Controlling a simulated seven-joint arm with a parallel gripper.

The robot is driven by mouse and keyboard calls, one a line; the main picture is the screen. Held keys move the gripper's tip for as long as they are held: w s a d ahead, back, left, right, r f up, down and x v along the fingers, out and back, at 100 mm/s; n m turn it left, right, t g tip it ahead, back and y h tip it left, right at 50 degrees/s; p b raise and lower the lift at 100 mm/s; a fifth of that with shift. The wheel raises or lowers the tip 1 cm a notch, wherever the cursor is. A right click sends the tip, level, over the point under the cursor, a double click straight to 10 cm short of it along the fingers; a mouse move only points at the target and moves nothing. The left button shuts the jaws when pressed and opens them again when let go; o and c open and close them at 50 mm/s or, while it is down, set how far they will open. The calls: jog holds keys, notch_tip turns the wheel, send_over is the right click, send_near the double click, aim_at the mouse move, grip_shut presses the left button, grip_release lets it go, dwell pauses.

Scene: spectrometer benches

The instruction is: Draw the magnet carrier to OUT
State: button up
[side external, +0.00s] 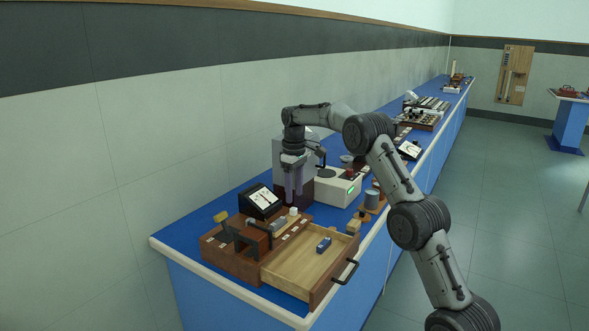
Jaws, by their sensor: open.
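My gripper (293,198) points straight down above the near end of the blue bench, and its jaws are open. Its fingertips are just above a small white knob or block (293,211) on a wooden instrument base (232,262); I cannot tell whether they touch it. A small greyish bar (280,224) lies beside the white piece on this base. These may belong to the magnet carrier, but I cannot tell for sure. Small pale labels sit along the base's edge, too small to read, so I cannot make out OUT.
A black dial meter (262,201) stands left of my gripper. A white instrument (338,188) and a copper-coloured coil (371,201) stand to the right.

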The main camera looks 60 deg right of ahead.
notch_tip(320, 180, up, 9)
dwell(0.3)
dwell(0.4)
jog(key=s+a+r+n+t, duration=0.2)
jog(key=s+a+r, duration=0.2)
jog(key=a+r, duration=0.8)
jog(key=s+a+r+t, duration=0.1)
jog(key=s+a+r, duration=0.4)
jog(key=s+a, duration=0.4)
jog(key=s+a+f+t, duration=0.1)
jog(key=s+a+f, duration=0.25)
jog(key=s, duration=0.35)
jog(key=s+a+f+t, duration=0.15)
jog(key=s+f, duration=0.25)
jog(key=s, duration=0.4)
jog(key=s+a+f+m, duration=0.1)
jog(key=s+f, duration=0.4)
jog(key=f, duration=0.6)
jog(key=shift+f+m, duration=0.15)
jog(key=shift+m, duration=0.35)
